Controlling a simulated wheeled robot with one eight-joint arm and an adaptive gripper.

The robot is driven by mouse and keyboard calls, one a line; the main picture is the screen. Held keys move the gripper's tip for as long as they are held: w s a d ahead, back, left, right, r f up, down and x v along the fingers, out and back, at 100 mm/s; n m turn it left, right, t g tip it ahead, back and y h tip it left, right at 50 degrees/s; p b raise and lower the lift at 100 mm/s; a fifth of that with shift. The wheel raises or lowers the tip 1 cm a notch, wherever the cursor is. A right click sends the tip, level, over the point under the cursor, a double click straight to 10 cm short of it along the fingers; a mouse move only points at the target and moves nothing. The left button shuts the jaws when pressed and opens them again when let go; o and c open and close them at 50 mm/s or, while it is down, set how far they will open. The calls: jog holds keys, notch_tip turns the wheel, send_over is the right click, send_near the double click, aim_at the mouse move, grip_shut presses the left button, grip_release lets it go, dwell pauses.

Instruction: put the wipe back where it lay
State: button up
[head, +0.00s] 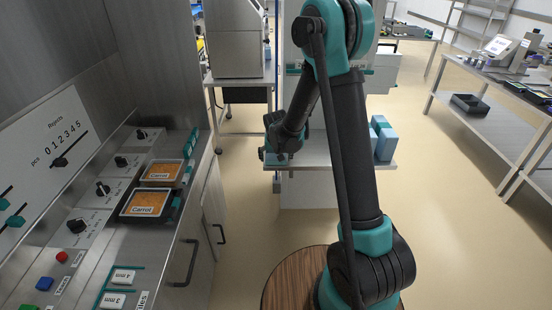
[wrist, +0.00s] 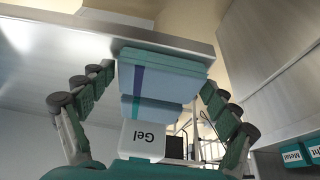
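I cannot make out the wipe in either view. My gripper (head: 275,155) is at the left end of a white shelf (head: 325,164) in the head view, small and partly dark against the arm. In the wrist view my gripper (wrist: 153,86) has its fingers spread wide at left and right, with nothing visibly held. Beyond and between them are light blue blocks (wrist: 163,82), one with a purple stripe, and a white thing marked "Gel" (wrist: 143,138), its text upside down.
Blue boxes (head: 383,140) stand on the shelf right of my arm. At left is a steel counter (head: 190,205) with knobs and two trays marked "Carrot" (head: 147,204). A steel table (head: 480,125) stands at right. The floor between is clear.

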jog(key=shift+o, duration=0.2)
jog(key=v, duration=1.2)
jog(key=s+d+f, duration=0.1)
jog(key=s+d, duration=0.7)
jog(key=s, duration=0.5)
jog(key=s+d+f, duration=0.1)
jog(key=s+d, duration=0.8)
jog(key=s, duration=0.5)
jog(key=shift+f, duration=0.35)
